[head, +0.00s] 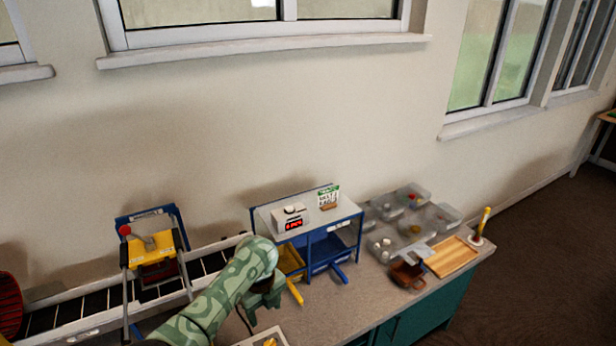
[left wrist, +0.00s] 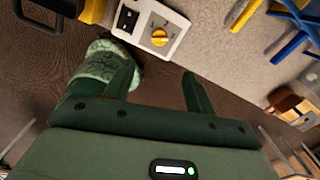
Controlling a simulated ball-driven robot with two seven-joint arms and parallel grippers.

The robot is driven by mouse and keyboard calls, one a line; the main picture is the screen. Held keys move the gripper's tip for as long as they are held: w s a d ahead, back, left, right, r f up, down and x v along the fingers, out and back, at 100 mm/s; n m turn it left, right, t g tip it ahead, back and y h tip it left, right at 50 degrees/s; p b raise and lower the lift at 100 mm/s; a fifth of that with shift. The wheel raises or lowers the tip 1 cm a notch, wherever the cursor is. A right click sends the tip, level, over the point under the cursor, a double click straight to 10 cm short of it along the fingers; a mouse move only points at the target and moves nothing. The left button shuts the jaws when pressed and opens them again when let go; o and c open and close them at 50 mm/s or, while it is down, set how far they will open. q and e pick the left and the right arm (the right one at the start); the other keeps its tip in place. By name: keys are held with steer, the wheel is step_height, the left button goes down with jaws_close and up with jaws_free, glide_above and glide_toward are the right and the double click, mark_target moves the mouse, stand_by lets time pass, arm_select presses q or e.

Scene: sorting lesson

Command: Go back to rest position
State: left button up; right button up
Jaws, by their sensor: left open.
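My right gripper is not in view.
The blue stand (head: 336,240) holds a yellow bin (head: 290,260) and a blue bin (head: 325,255). A conveyor (head: 75,312) with a yellow-topped frame (head: 152,250) is at left. Clear trays (head: 440,215), a wooden tray (head: 450,257) and a brown container (head: 408,274) stand at right.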

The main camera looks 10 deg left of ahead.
arm_select(q)
steer(key=s+a+f+n+t+y, duration=0.15)
steer(key=s+a+n+t, duration=0.25)
steer(key=s+n, duration=0.7)
steer(key=s+a+r+n+t+y, duration=0.2)
steer(key=s+a+r+n, duration=0.3)
steer(key=s, duration=0.3)
steer(key=s+a+r+n+t+y, duration=0.1)
steer(key=s+a+r+n, duration=0.2)
steer(key=s+a+r, duration=0.35)
steer(key=s+d+f+g+h+b, duration=0.1)
steer(key=s+d+f+b, duration=0.15)
steer(key=f, duration=1.15)
steer(key=s+d+f+g+h+b, duration=0.1)
steer(key=s+d+f+g+h, duration=0.15)
steer(key=f, duration=1.05)
steer(key=s+f+n+g+h+b, duration=0.1)
steer(key=s+f+n+g+b, duration=0.1)
steer(key=s+f, duration=1.8)
steer(key=shift+d+f+n+b, duration=0.45)
steer(key=shift+f+n, duration=0.1)
steer(key=shift+n, duration=0.25)
